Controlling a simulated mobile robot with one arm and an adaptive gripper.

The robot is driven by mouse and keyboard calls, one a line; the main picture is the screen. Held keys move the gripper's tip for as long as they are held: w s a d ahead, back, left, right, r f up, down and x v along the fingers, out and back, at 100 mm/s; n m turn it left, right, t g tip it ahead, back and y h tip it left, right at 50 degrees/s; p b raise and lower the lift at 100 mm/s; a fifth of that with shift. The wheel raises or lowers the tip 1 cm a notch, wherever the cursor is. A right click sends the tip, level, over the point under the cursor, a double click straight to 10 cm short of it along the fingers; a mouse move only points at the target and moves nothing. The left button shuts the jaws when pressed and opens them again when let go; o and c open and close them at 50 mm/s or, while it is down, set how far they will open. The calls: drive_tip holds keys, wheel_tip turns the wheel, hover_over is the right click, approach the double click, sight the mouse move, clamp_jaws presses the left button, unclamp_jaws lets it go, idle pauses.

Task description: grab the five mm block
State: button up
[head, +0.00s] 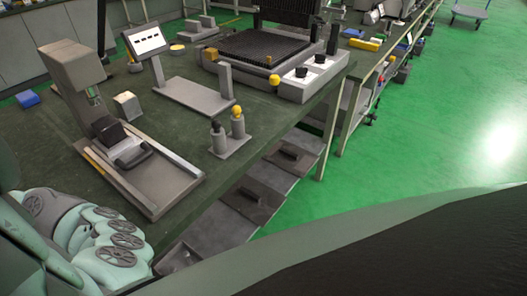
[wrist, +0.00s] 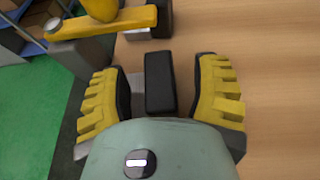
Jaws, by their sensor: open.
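My gripper (wrist: 161,78) is open in the wrist view, with a yellow ribbed finger on each side. A black rectangular block (wrist: 160,84) lies between the fingers, with a visible gap on either side. No marking on it can be read, so I cannot tell whether it is the five mm block. Its lower end is close to my gripper's palm, and grey material shows around it. The head view does not show my gripper's fingers, and I cannot pick out the five mm block there.
In the wrist view, a yellow bar with a rounded yellow part (wrist: 105,22) lies beyond the left finger. Bare wooden tabletop (wrist: 275,60) extends right. In the head view, a grey press-like device (head: 150,185) and a ribbed plate unit (head: 262,48) stand on the dark workbench (head: 65,122).

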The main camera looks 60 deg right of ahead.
drive_tip(key=shift+o, duration=0.3)
clamp_jaws()
idle(0.4)
